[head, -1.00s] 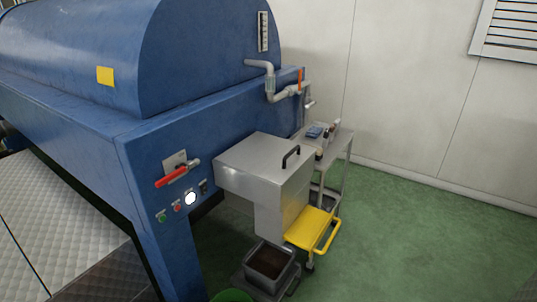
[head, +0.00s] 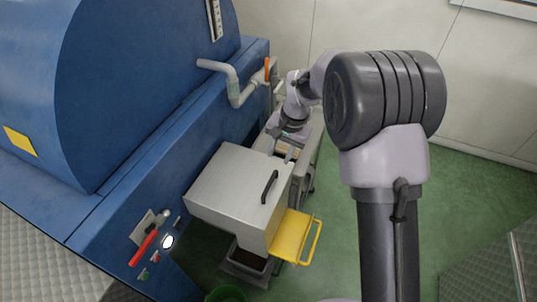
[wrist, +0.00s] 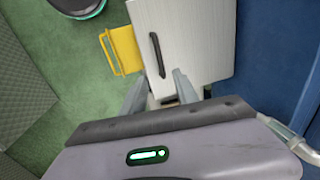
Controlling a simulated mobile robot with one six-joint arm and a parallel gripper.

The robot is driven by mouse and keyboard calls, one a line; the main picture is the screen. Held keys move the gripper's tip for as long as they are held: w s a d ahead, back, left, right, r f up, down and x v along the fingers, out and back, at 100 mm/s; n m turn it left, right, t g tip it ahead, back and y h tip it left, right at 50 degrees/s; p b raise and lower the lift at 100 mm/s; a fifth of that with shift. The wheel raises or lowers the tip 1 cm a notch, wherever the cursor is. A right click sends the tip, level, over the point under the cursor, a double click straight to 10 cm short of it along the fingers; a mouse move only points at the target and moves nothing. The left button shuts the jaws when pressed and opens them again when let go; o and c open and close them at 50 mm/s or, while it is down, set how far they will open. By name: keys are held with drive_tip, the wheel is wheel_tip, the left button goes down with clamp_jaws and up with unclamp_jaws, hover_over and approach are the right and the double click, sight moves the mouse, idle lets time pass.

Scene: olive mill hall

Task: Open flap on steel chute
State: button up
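The steel chute (head: 228,185) is a boxy housing on the front of the blue machine. My gripper (head: 288,150) is past the chute's far edge, above a small side table. In the wrist view my gripper (wrist: 158,78) has its fingers apart with nothing between them. The steel top (wrist: 200,40), black handle (wrist: 157,55) and yellow panel (wrist: 124,50) lie ahead of the fingertips.
The blue machine (head: 130,120) stands left, with a bent grey pipe (head: 232,85) above the chute. A red lever (head: 143,247) is on its front. A dark bin (head: 248,259) sits below the chute. Green floor (head: 345,240) right of the yellow panel is open.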

sight(270, 183)
drive_tip(key=a+f, duration=0.1)
drive_tip(key=f, duration=0.4)
drive_tip(key=f+b, duration=0.1)
drive_tip(key=f, duration=0.4)
drive_tip(key=a+f+b, duration=0.1)
drive_tip(key=f, duration=0.4)
drive_tip(key=shift+w+a+f, duration=0.25)
drive_tip(key=shift+w+a, duration=0.1)
drive_tip(key=shift+w, duration=0.05)
clamp_jaws()
